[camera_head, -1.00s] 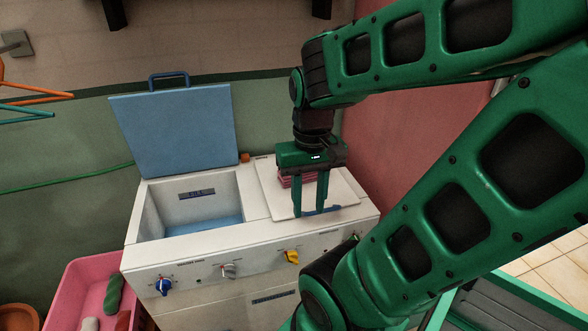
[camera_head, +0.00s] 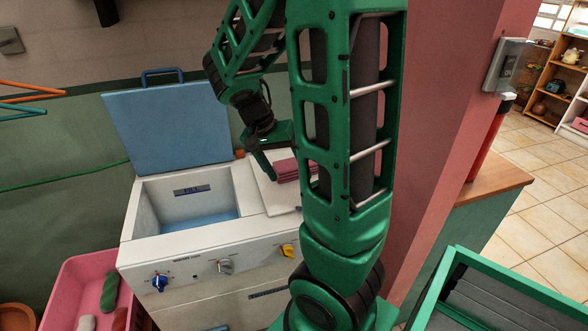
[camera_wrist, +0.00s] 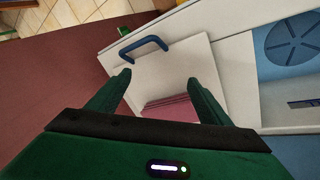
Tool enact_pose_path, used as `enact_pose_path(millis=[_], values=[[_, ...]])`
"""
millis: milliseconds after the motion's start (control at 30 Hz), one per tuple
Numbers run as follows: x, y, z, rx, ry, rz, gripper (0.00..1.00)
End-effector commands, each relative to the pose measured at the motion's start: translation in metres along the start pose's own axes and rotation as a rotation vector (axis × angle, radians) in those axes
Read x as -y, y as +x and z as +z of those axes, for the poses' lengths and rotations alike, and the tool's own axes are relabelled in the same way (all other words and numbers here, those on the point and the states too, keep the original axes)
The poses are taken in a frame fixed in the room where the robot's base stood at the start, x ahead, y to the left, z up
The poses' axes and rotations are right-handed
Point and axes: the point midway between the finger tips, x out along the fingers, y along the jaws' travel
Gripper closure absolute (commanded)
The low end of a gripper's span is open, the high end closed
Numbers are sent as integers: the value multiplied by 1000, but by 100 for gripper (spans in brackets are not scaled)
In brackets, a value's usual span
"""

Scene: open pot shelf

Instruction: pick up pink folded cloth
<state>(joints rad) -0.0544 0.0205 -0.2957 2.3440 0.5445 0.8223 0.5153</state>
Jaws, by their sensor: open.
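The pink folded cloth (camera_head: 288,169) lies as a small stack on the white lid at the right side of the washing machine. It also shows in the wrist view (camera_wrist: 170,112), partly hidden by my gripper body. My gripper (camera_wrist: 158,78) is open, with its two green fingers spread and nothing between the tips but bare lid beyond. In the head view my gripper (camera_head: 268,172) is above the lid, just left of the cloth. My arm hides part of the lid to the right.
The machine's open left tub (camera_head: 190,205) has a raised blue lid (camera_head: 170,128) behind it. A blue handle (camera_wrist: 146,46) stands on the white lid (camera_wrist: 185,70). A pink bin (camera_head: 75,290) stands at lower left. A reddish wall (camera_head: 440,120) rises on the right.

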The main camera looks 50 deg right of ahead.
Motion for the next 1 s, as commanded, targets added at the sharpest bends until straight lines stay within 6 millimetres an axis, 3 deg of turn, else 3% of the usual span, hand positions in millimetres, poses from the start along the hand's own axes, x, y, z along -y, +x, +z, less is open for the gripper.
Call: enact_pose_path(millis=[200, 500, 700, 1000], values=[[40, 17, -39, -161, 198, 136, 27], [84, 26, -73, -405, 403, 224, 27], [102, 29, -81, -572, 588, 274, 27], [106, 27, -77, -740, 834, 310, 27]])
